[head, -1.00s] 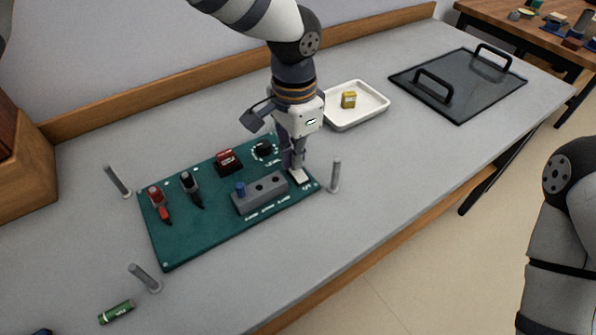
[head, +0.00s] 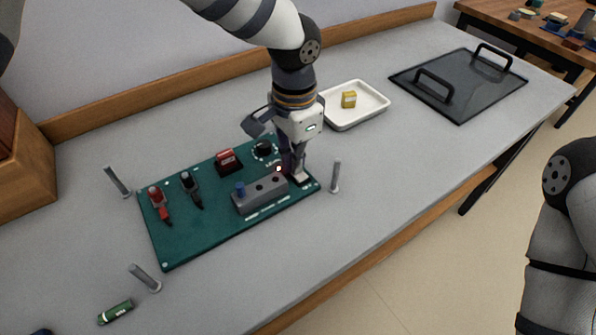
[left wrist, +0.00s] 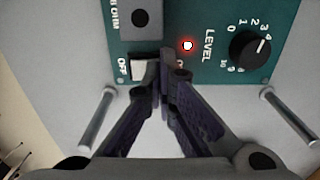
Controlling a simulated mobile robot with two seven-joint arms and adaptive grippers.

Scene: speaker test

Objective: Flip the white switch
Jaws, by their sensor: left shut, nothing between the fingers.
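The white switch (head: 303,179) sits at the right end of the green panel (head: 190,240), just beyond the grey socket block. In the left wrist view the white switch (left wrist: 143,70) lies beside the word OFF, its right part hidden by my fingers. My left gripper (head: 289,172) points down at the switch, shut and empty; its fingertips also show in the left wrist view (left wrist: 163,65) at the switch's right side. I cannot tell whether they touch it. A small light (left wrist: 188,45) near the switch glows red. My right gripper is out of view.
The panel also carries a black level knob (left wrist: 249,47), a red switch (head: 228,160) and the grey socket block (head: 262,197). Grey posts (head: 336,176) stand around it. A white tray (head: 356,116) with a yellow block lies behind, and a green battery (head: 115,312) at front left.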

